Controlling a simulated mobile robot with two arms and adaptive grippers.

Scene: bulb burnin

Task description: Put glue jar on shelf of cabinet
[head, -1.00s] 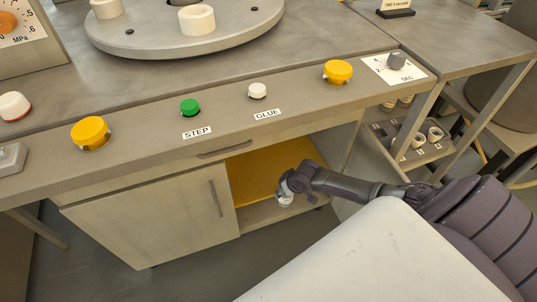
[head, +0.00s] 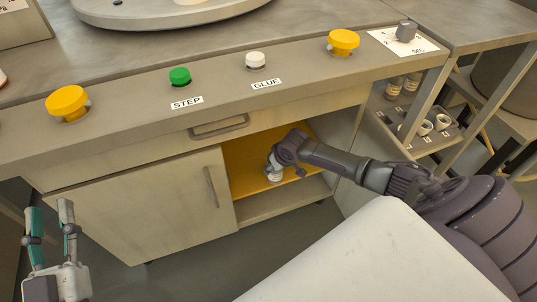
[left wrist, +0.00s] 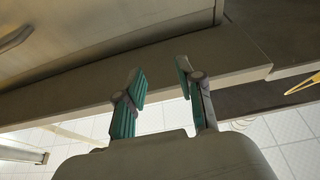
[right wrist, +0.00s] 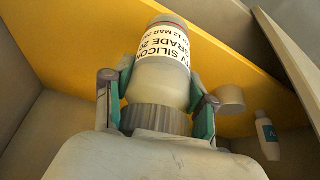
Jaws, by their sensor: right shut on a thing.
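The glue jar (right wrist: 160,80) has a white printed label and a grey ribbed cap. My right gripper (head: 274,164) is shut on the jar (head: 275,176), holding it at the cabinet's (head: 150,205) open side, in front of the yellow shelf (head: 241,172). The yellow shelf (right wrist: 85,62) also fills the back of the right wrist view. I cannot tell whether the jar touches the shelf. My left gripper (head: 50,212) is open and empty, low at the left in front of the closed cabinet door; its fingers also show apart in the left wrist view (left wrist: 160,72).
Above the cabinet are a drawer (head: 219,127) and a panel with yellow knobs (head: 68,103), a green button and a white button. A side rack (head: 430,130) stands at the right.

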